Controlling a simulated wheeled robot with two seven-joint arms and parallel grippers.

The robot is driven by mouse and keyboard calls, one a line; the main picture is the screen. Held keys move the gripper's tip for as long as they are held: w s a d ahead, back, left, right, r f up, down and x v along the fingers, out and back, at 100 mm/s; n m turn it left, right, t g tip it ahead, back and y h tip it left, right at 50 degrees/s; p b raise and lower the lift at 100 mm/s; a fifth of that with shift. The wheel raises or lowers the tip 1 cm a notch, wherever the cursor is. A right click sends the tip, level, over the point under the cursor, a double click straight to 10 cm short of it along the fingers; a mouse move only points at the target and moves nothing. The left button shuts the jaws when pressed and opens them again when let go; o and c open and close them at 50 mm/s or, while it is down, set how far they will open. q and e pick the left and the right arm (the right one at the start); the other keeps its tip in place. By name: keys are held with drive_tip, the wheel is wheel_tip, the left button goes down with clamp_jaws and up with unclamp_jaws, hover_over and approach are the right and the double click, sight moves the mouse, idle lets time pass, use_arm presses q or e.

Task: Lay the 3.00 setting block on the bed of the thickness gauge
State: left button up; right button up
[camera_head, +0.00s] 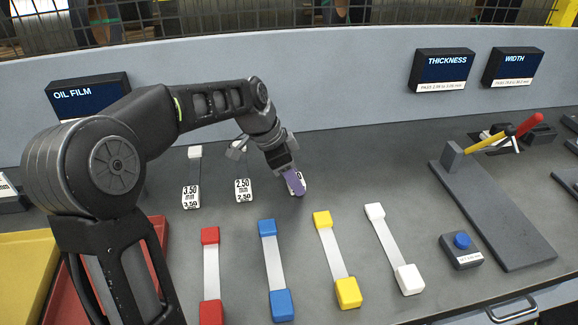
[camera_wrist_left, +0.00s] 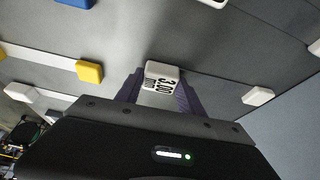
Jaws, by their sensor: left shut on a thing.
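The 3.00 setting block (camera_wrist_left: 162,74) is a white-ended block with its black label facing the left wrist camera. My left gripper (camera_head: 291,181) is shut on it, with a purple finger on each side in the wrist view. In the head view the block (camera_head: 300,184) is mostly hidden behind the fingers, low over or on the counter; I cannot tell whether it touches. My right gripper is not in view.
The 3.50 block (camera_head: 191,197) and 2.50 block (camera_head: 243,190) lie left of my gripper. Strips with red, blue, yellow and white ends (camera_head: 408,280) lie in front. A blue-button box (camera_head: 462,250) sits beside the bed. Counter between gripper and bed is clear.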

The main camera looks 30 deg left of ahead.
use_arm(q)
drive_tip(key=c, duration=0.5)
drive_tip(key=shift+o, duration=0.2)
drive_tip(key=shift+r+p, duration=1.75)
drive_tip(key=shift+r, duration=0.8)
drive_tip(key=shift+s, duration=0.1)
